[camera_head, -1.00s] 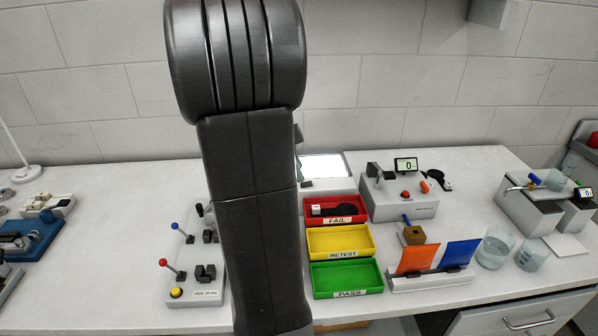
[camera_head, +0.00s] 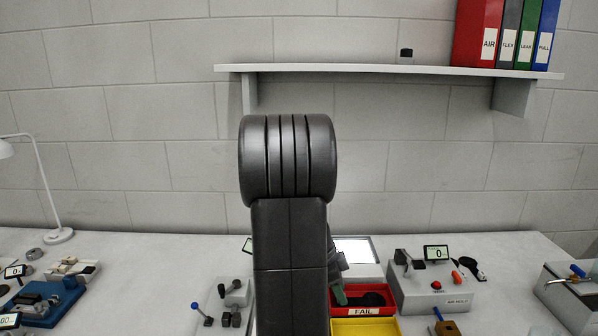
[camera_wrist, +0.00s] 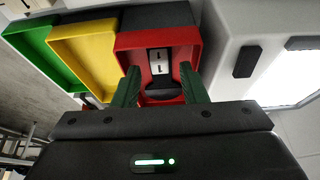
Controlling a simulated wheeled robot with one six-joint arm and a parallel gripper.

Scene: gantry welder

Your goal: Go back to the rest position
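My arm stands upright in the middle of the head view and hides part of the bench. My gripper (camera_wrist: 158,80) shows its two green fingers apart in the wrist view, with nothing held between them. Beyond the fingertips is the red FAIL tray (camera_wrist: 127,41), with a small white-and-grey block (camera_wrist: 159,62) and a black rounded piece (camera_wrist: 163,90) inside. In the head view a green finger shows beside my arm, near the red FAIL tray (camera_head: 362,312).
A yellow tray (camera_head: 365,328) sits in front of the red one. A grey device with a display (camera_head: 430,290) stands to the right, a lever box (camera_head: 232,296) to the left. A wall shelf (camera_head: 390,69) with binders (camera_head: 505,35) is above the bench. A lamp (camera_head: 45,190) is far left.

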